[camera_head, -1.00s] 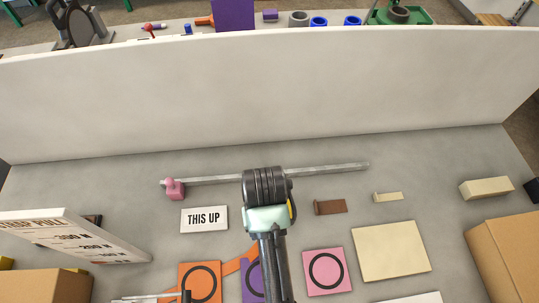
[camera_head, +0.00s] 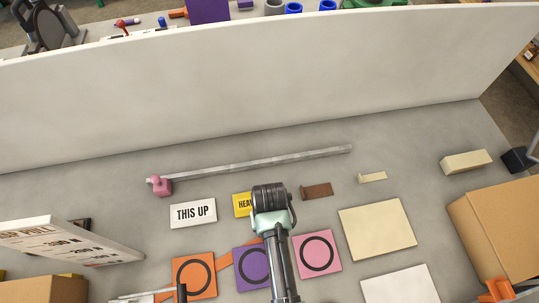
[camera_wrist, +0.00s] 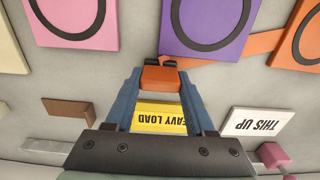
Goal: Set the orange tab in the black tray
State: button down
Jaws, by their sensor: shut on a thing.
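The orange tab (camera_wrist: 160,79) is between the fingertips of my gripper (camera_wrist: 160,66) in the wrist view, and the jaws are shut on it. It hangs over the grey table, with the yellow HEAVY LOAD card (camera_wrist: 160,117) below. In the head view my wrist (camera_head: 271,202) hides the fingers and the tab. I cannot clearly make out the black tray. A small black box-like thing (camera_head: 516,160) stands at the right table edge, and another dark thing (camera_head: 82,224) is partly hidden behind the white sign board; I cannot tell whether either is the tray.
Orange (camera_head: 194,276), purple (camera_head: 251,268) and pink (camera_head: 317,254) ring-marked squares lie at the front. A metal bar (camera_head: 250,164) lies behind my wrist, before a tall white panel (camera_head: 250,85). Cardboard boxes stand right (camera_head: 500,235) and left (camera_head: 40,290).

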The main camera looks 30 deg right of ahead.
jog(key=shift+f, duration=0.1)
jog(key=shift+c, duration=1.3)
grip_release()
notch_tip(320, 180, up, 12)
jog(key=shift+r, duration=0.2)
